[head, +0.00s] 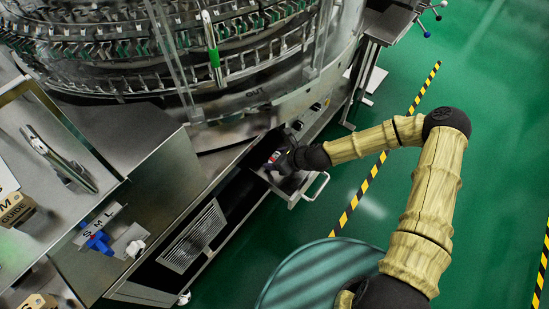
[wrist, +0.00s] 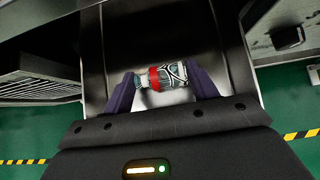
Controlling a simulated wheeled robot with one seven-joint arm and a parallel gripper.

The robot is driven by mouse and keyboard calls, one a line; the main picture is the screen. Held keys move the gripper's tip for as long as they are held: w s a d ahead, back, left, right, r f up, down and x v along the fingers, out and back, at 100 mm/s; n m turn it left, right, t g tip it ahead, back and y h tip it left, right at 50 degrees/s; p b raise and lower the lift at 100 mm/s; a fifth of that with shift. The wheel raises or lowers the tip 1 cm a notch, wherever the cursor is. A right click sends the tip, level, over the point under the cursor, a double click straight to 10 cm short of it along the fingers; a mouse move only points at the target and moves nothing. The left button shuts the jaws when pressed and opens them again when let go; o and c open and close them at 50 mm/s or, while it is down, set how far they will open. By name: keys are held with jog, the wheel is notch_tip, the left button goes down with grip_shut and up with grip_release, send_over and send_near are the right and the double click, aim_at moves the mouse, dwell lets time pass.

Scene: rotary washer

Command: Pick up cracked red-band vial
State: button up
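The vial (wrist: 162,77) with a red band and dark crack-like lines lies on its side in a metal drawer or tray (wrist: 150,30). Its red band also shows in the head view (head: 275,156), partly hidden by my gripper (head: 283,163). In the wrist view my gripper (wrist: 162,84) has its two dark fingers wide apart, one near each end of the vial. The vial lies lengthwise between the fingertips. I cannot tell whether either finger touches it.
The tray has a pull handle (head: 317,187) and sits low on the rotary washer (head: 200,60). A slotted vent (head: 193,237) is left of it. A bench with a blue knob (head: 98,241) stands further left. Green floor with striped tape (head: 380,160) is open at right.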

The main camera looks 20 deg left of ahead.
dwell(0.3)
jog(key=shift+d+r, duration=0.15)
jog(key=shift+r, duration=0.1)
notch_tip(320, 180, up, 7)
jog(key=p, duration=0.3)
jog(key=s+d, duration=0.3)
jog(key=d, duration=0.6)
jog(key=s+d+p, duration=0.1)
jog(key=s+d, duration=0.3)
jog(key=d, duration=0.5)
jog(key=shift+s+f, duration=0.25)
jog(key=shift+s, duration=0.05)
jog(key=shift+d, duration=0.1)
jog(key=shift+w, duration=0.1)
